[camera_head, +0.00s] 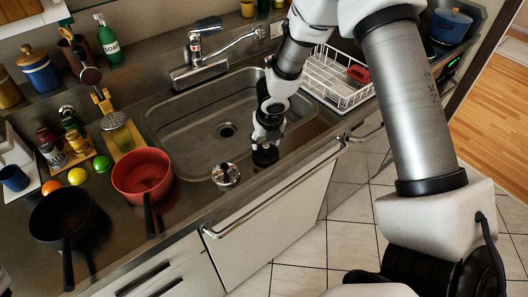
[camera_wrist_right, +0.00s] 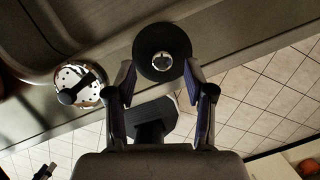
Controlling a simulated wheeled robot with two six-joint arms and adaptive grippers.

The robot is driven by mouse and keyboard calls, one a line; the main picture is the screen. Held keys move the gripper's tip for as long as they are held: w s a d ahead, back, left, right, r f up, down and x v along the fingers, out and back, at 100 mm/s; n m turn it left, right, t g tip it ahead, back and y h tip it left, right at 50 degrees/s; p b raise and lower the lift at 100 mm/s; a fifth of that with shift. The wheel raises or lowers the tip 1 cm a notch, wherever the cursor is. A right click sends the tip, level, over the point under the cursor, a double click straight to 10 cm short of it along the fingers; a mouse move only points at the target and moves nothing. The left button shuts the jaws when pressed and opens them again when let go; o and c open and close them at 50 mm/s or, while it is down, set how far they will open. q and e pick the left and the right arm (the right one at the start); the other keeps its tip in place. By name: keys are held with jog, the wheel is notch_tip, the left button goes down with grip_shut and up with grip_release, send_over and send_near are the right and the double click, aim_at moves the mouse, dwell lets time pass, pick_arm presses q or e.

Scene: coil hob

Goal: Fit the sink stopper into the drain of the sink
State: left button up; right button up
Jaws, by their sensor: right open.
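The sink stopper, a black disc with a shiny metal centre, lies on the front counter strip in the head view (camera_head: 265,157). In the right wrist view the stopper (camera_wrist_right: 150,66) sits at the fingertips. My right gripper (camera_head: 267,139) is right above it, partly covering it. In the wrist view the right gripper's fingers (camera_wrist_right: 159,76) are apart, on either side of the stopper's near edge, with nothing clamped. The drain (camera_head: 227,130) is a dark round opening in the floor of the steel sink (camera_head: 190,149). My left gripper is not in view.
A perforated metal strainer with a black knob (camera_head: 226,175) stands left of the stopper. A red pot (camera_head: 142,172) and a black pan (camera_head: 62,215) are farther left. The faucet (camera_head: 197,52) is behind the sink, a white dish rack (camera_head: 335,80) right. The sink basin is empty.

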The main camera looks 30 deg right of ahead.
aim_at(266, 145)
jog(key=x, duration=0.3)
jog(key=shift+w+f+b, duration=0.2)
jog(key=shift+b, duration=0.1)
jog(key=shift+w+d+f, duration=0.1)
jog(key=shift+d+f, duration=0.1)
jog(key=shift+d, duration=0.2)
jog(key=shift+s+r, duration=0.15)
jog(key=shift+s, duration=0.1)
jog(key=shift+c, duration=1)
jog(key=shift+a+r, duration=0.1)
jog(key=shift+a, duration=0.25)
grip_shut()
